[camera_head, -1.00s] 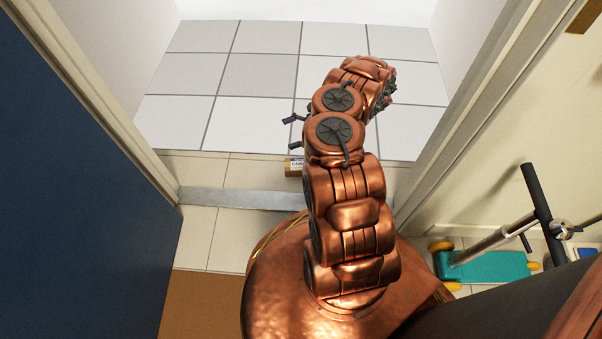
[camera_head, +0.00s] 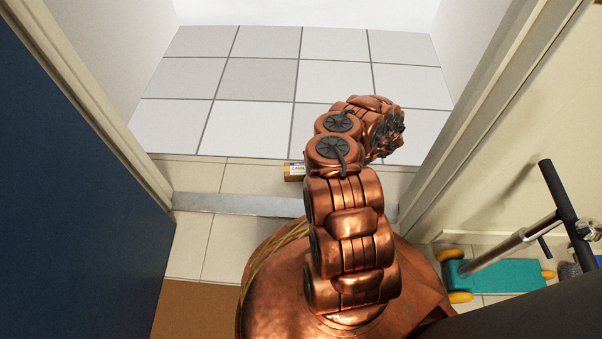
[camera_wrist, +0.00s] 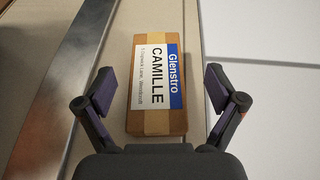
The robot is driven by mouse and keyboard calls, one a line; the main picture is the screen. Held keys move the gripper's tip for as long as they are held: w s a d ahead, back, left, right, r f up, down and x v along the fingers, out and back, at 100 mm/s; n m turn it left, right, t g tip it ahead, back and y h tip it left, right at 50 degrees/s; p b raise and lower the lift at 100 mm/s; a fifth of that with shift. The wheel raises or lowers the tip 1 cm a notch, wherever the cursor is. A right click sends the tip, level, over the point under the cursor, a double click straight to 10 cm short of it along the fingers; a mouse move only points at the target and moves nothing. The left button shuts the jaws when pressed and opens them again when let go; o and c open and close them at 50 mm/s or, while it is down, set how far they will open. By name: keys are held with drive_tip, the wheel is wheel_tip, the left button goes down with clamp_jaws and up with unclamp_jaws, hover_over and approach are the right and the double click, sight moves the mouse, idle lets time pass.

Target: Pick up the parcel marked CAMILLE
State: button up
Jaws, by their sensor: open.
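The parcel marked CAMILLE (camera_wrist: 158,95) is a small brown box with a white and blue label. In the wrist view it lies flat on the tiles, its long side running up the picture. My gripper (camera_wrist: 160,92) is open, with one finger on either side of the parcel's near part; I cannot tell how high above it the fingers are. In the head view the parcel (camera_head: 294,171) shows just left of my arm, past the metal threshold, and is partly hidden. The gripper itself is hidden behind my arm there.
A metal threshold strip (camera_head: 238,203) crosses the doorway near the parcel. A blue door (camera_head: 75,200) stands at left, with a door frame (camera_head: 470,125) at right. A teal scooter (camera_head: 500,273) stands at the right wall. The grey tiled floor (camera_head: 255,80) beyond is clear.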

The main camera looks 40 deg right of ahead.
sight(293, 169)
drive_tip(key=shift+b+x, duration=1.1)
drive_tip(key=shift+x, duration=1.1)
drive_tip(key=shift+s+a+r, duration=0.1)
drive_tip(key=shift+a+r, duration=0.05)
drive_tip(key=shift+a, duration=0.05)
drive_tip(key=shift+c, duration=0.4)
drive_tip(key=c, duration=1.3)
